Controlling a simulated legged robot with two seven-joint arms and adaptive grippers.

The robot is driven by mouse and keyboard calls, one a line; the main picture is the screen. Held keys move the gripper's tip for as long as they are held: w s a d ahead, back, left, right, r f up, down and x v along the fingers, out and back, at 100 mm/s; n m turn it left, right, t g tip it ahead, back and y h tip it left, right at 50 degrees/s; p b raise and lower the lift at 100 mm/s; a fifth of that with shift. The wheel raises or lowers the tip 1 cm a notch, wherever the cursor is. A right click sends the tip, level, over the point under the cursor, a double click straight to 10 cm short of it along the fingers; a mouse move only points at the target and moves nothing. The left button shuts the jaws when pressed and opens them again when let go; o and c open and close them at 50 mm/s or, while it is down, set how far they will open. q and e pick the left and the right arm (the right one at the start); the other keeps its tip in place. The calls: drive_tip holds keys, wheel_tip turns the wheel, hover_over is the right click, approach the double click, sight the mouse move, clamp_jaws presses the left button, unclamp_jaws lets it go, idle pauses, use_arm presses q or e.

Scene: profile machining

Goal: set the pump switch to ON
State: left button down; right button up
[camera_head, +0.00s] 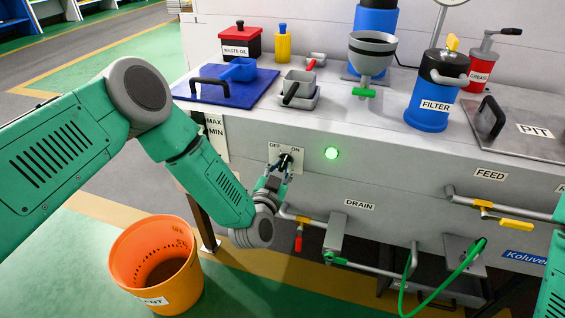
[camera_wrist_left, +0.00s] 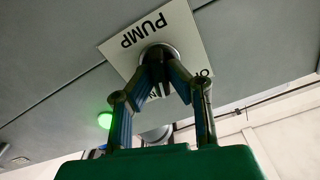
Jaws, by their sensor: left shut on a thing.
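The pump switch (camera_head: 286,158) is a dark knob on a pale plate marked OFF on the left and ON on the right, on the machine's grey front. My left gripper (camera_head: 278,172) is at the knob, with its fingers closed on it. In the left wrist view the plate reads PUMP, upside down, and the fingers (camera_wrist_left: 162,82) converge on the switch's round base (camera_wrist_left: 158,50). The fingers hide most of the knob, so I cannot tell its exact angle. A round green lamp (camera_head: 331,153) right of the plate is lit. My right gripper is out of view.
The DRAIN pipe with a red-handled valve (camera_head: 299,243) runs just below my left gripper. An orange bin (camera_head: 155,264) stands on the floor at lower left.

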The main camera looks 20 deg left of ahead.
use_arm(q)
drive_tip(key=shift+s+d+f, duration=0.15)
drive_tip(key=shift+s+f, duration=0.05)
drive_tip(key=shift+f, duration=0.2)
drive_tip(key=shift+m+p, duration=0.3)
drive_tip(key=shift+m, duration=0.1)
drive_tip(key=shift+r+m+p, duration=0.1)
drive_tip(key=shift+m+p, duration=0.35)
drive_tip(key=shift+m, duration=0.35)
drive_tip(key=c, duration=1.9)
unclamp_jaws()
drive_tip(key=shift+m, duration=0.3)
drive_tip(key=shift+c, duration=0.2)
drive_tip(key=o, duration=0.5)
drive_tip(key=shift+w, duration=0.15)
drive_tip(key=shift+r, duration=0.1)
